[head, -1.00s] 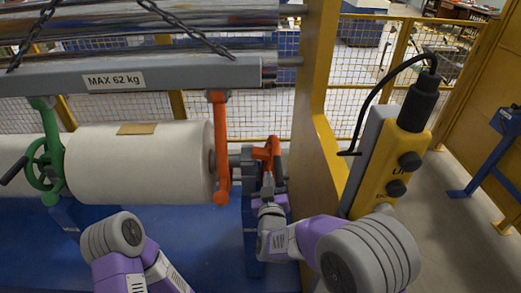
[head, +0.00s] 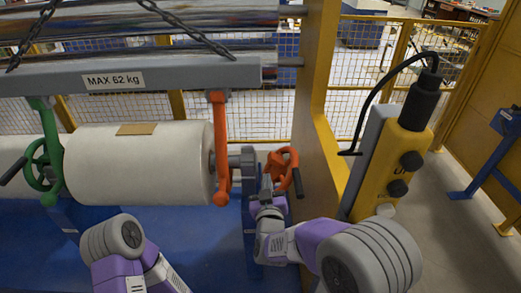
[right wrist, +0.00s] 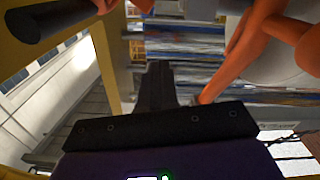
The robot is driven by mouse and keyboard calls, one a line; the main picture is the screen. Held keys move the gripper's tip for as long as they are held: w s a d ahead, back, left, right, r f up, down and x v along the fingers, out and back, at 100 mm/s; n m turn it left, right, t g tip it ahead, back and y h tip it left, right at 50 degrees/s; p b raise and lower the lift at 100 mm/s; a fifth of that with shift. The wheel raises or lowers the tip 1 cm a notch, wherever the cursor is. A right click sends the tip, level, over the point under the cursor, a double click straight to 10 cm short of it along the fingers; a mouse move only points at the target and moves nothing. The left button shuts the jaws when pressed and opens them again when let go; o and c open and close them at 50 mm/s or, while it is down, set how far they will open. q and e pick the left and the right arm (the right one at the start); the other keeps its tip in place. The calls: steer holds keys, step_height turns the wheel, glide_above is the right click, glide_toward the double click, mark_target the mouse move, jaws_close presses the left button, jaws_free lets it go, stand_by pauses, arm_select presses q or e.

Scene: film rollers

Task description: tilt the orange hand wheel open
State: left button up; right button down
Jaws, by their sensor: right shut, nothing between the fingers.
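The orange hand wheel (head: 283,169) is right of the white film roll's end, by the yellow post. It leans out to the right, its ring showing and its dark handle hanging on the right side. My right gripper (head: 266,181) is just left of the wheel, shut and empty; I cannot tell whether it touches it. In the right wrist view the shut dark fingers (right wrist: 157,82) point away from the camera. A dark handle (right wrist: 45,20) is at upper left, and orange parts are at upper right. My left gripper is out of view.
An orange arm (head: 220,150) hangs from the grey beam (head: 180,72) beside the film roll (head: 140,165). A green hand wheel (head: 42,165) is at left. The yellow post (head: 315,120) and yellow control box (head: 395,165) stand close on the right.

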steer(key=s, duration=0.8)
steer(key=shift+s, duration=0.4)
